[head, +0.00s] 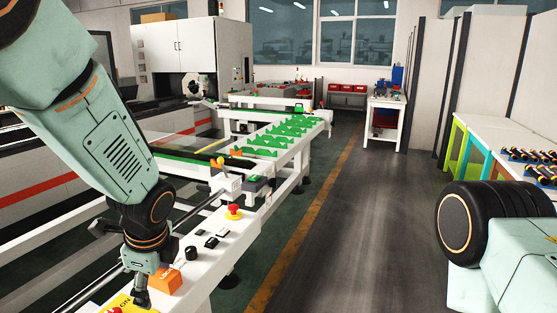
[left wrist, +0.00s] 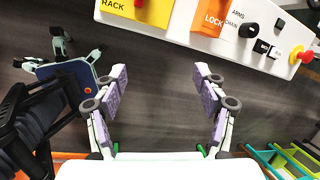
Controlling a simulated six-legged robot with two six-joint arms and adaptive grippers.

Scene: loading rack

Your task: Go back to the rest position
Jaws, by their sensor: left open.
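My left arm comes in from the left in the head view, and its gripper (head: 140,290) hangs low over the near end of the white control panel (head: 212,262). In the left wrist view the two padded fingers of my left gripper (left wrist: 160,88) are spread wide, with only dark floor between them. They hold nothing.
A red stop button (head: 234,210) and black knobs (head: 191,253) stand up from the panel. Behind it runs a white rack with green holders (head: 275,138). An aisle (head: 345,220) is clear to the right. A bench with tools (head: 535,165) stands at far right.

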